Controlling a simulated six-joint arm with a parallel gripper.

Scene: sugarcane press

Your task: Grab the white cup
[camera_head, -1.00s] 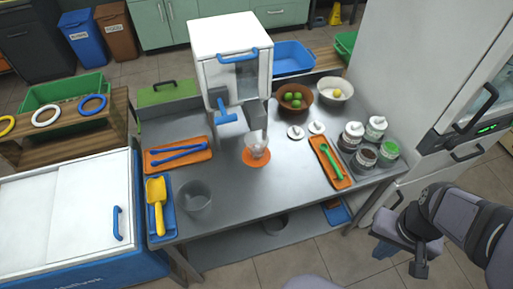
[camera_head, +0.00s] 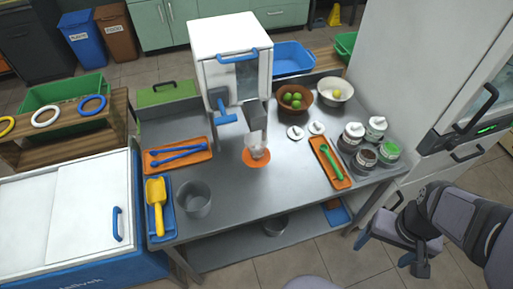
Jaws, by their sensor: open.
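The white cup (camera_head: 258,148) is small and looks translucent. It stands upright on a round orange coaster (camera_head: 257,160) under the spout of the white press, near the middle of the steel table. My gripper (camera_head: 391,254) is at the lower right, past the table's right front corner and well apart from the cup. Its jaws are spread and nothing shows between them.
The white press (camera_head: 227,47) with a blue lever stands behind the cup. An orange tray (camera_head: 330,163) with green tongs and several jars (camera_head: 365,160) lie between cup and gripper. Front-middle table is clear.

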